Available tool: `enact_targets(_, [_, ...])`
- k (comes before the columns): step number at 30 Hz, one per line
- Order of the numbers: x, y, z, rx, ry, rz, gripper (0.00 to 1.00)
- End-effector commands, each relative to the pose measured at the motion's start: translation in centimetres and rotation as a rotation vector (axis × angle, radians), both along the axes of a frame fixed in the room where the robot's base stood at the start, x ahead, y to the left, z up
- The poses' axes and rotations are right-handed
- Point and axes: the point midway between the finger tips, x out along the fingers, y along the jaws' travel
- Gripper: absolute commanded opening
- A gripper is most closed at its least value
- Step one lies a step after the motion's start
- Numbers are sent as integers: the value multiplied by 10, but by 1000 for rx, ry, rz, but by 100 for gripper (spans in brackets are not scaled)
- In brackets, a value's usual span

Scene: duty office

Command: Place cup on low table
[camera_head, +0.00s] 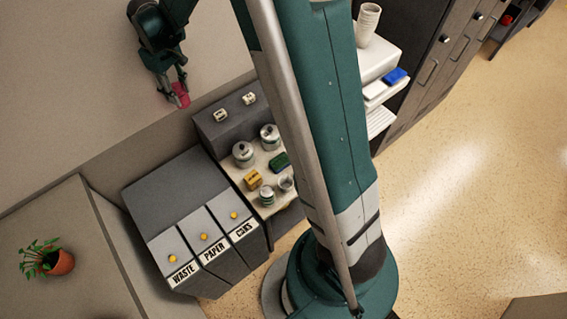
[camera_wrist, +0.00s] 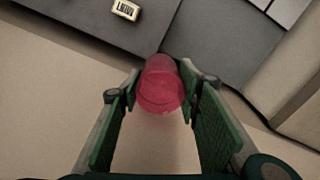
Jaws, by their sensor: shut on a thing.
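A pinkish-red cup (camera_head: 181,95) shows at the upper left of the head view, at the end of my gripper (camera_head: 172,88). In the wrist view the cup (camera_wrist: 160,88) sits between the two green finger pads of my gripper (camera_wrist: 161,95), which is shut on it. It looks slightly see-through, and I cannot tell its tilt. It is against a plain beige background, apart from the furniture. A flat-topped surface with a potted plant (camera_head: 62,262) stands at the lower left; I cannot tell which surface is the low table.
Grey bins (camera_head: 203,238) labelled WASTE, PAPER and CANS stand below the gripper in the head view. Beside them, a small stand (camera_head: 232,175) holds several tins, a yellow box and a green item. A white shelf unit (camera_head: 378,62) and dark lockers (camera_head: 440,60) are at right.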

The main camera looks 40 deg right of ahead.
Motion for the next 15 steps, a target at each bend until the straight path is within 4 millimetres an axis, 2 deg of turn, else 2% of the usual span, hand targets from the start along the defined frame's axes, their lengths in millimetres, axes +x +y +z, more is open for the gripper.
enact_targets(1, [0,-8,-7,0,0,-25,23])
enact_targets(15, [-1,-72,-37,0,0,-263,23])
